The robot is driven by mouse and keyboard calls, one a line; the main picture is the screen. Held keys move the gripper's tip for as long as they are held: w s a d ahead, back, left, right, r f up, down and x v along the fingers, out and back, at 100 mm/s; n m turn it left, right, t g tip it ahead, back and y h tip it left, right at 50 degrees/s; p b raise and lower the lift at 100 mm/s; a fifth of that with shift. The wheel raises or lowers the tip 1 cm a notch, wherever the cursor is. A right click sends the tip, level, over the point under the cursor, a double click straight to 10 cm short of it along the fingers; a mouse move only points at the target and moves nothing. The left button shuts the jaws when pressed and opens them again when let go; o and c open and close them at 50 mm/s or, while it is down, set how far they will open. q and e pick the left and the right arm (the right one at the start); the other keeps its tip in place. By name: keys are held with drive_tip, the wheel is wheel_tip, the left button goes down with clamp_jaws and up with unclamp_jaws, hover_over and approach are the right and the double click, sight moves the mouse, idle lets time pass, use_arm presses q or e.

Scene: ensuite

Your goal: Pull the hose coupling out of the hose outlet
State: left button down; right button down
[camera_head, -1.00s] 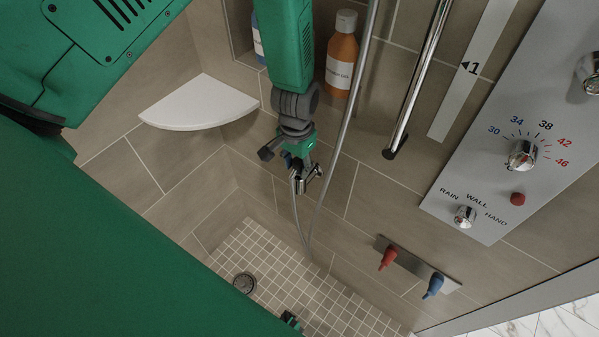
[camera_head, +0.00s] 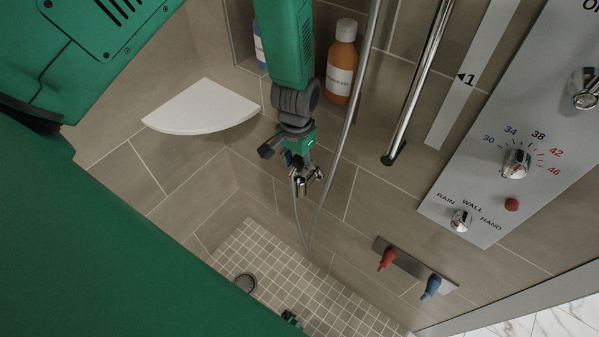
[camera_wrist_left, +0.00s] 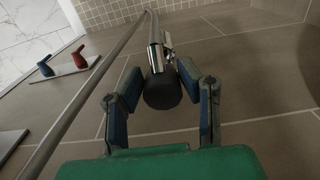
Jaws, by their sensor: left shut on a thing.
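My left gripper (camera_head: 303,172) hangs in front of the tiled wall, beside chrome fittings where the thin grey hose (camera_head: 298,215) ends. In the left wrist view, its two fingers (camera_wrist_left: 162,95) stand on either side of a dark rounded piece, which I take as the hose coupling (camera_wrist_left: 162,90). The gripper is shut on it. A chrome fitting (camera_wrist_left: 156,55) joins the far end of the dark piece. I cannot clearly tell the hose outlet from the coupling, nor whether they are apart.
A white corner shelf (camera_head: 200,108) is left of the arm. An orange bottle (camera_head: 341,62) stands behind it. A chrome bar (camera_head: 420,85), a control panel (camera_head: 500,150) and a plate with red and blue levers (camera_head: 412,264) are at right. The tiled floor (camera_head: 270,265) lies below.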

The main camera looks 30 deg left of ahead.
sight(297, 162)
use_arm(q)
drive_tip(key=shift+r, duration=0.15)
wheel_tip(297, 162, up, 3)
drive_tip(key=p, duration=0.2)
drive_tip(key=shift+p, duration=0.35)
drive_tip(key=shift+r+p, duration=0.85)
drive_tip(key=shift+r, duration=0.6)
